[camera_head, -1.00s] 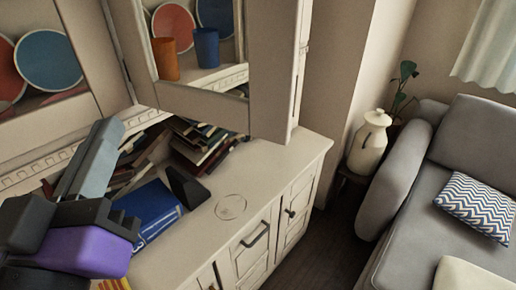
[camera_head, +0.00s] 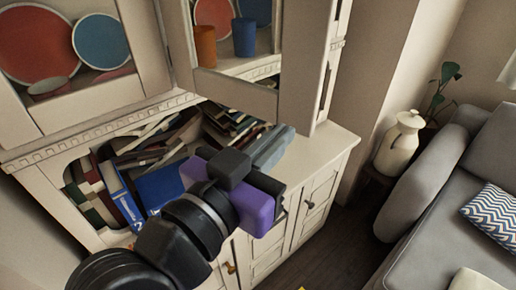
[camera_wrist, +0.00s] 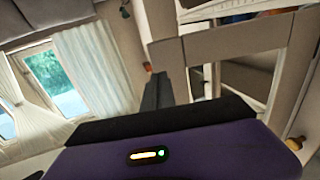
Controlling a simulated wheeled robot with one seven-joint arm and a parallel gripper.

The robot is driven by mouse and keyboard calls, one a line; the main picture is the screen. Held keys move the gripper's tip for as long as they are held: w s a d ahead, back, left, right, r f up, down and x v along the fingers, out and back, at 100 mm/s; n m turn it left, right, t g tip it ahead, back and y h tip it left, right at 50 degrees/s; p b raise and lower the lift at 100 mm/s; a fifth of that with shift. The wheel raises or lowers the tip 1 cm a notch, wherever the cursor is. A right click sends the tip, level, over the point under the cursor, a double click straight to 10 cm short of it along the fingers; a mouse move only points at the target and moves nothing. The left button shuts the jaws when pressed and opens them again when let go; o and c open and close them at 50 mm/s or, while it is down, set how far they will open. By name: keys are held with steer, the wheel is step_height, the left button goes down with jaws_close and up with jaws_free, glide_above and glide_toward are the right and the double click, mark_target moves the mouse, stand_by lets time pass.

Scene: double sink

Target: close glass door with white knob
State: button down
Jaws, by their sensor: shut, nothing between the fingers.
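The cream cabinet's upper part has a glass door frame (camera_head: 236,93) at the top centre of the head view, with cups and plates showing through it. A cream panel (camera_head: 306,70) stands at its right; I cannot tell how far the door is open. I cannot make out a white knob on it. My gripper (camera_head: 272,148), with its purple body, is shut and empty above the counter, below the door frame. In the wrist view my gripper's dark fingers (camera_wrist: 158,90) stand upright, left of a cream frame (camera_wrist: 230,42). I see no contact with the door.
Books (camera_head: 160,187) fill the open niche at the left below the upper cabinet. Lower cabinet doors (camera_head: 315,198) are below the counter. A white jar (camera_head: 399,145) and a grey sofa (camera_head: 440,190) are at the right.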

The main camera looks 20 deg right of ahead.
mark_target(304, 113)
steer(key=p+x, duration=0.1)
steer(key=x, duration=0.4)
steer(key=shift+d, duration=0.1)
